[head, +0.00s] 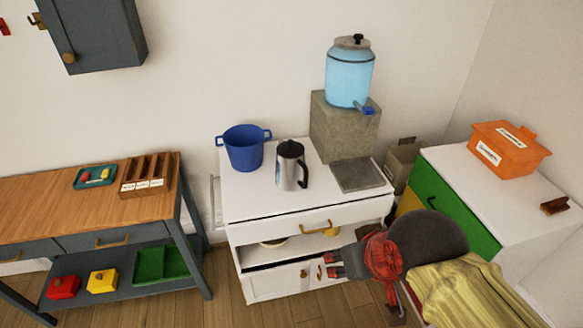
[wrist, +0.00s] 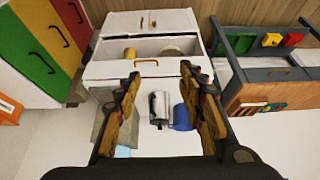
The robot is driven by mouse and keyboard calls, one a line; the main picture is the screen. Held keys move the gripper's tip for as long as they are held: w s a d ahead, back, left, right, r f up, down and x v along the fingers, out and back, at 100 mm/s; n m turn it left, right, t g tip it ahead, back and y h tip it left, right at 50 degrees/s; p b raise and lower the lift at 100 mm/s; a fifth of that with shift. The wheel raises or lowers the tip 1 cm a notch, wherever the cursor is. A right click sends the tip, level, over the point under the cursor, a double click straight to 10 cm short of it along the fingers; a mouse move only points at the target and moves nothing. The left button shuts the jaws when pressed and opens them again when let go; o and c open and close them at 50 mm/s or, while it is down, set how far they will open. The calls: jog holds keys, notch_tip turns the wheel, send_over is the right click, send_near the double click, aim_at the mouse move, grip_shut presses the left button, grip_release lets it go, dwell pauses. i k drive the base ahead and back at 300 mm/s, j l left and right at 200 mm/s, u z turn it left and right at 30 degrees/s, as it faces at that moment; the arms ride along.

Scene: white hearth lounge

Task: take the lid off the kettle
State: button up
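The silver kettle (head: 286,175) stands upright on the white cabinet (head: 250,205), with its black lid (head: 290,149) on top and a black handle on its right side. The kettle (wrist: 160,104) also shows between my fingers in the wrist view, where the scene appears upside down. My gripper (head: 325,266) is in front of the cabinet, below the top's level in the head picture, apart from the kettle. In the wrist view my gripper (wrist: 167,70) is open, its two fingers wide apart with nothing between them.
A blue pot (head: 243,150) stands left of the kettle. A grey block (head: 340,128) with a blue water dispenser (head: 349,78) is behind right, with a grey slab (head: 358,175) before it. The cabinet's drawer handle (head: 316,228) faces my arm. The cabinet top's front is clear.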

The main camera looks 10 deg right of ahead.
aim_at(290, 148)
jog(key=i+j+z, duration=0.35)
jog(key=i+j, duration=0.2)
jog(key=i+j+z, duration=0.4)
jog(key=i+j, duration=0.25)
jog(key=j, duration=0.1)
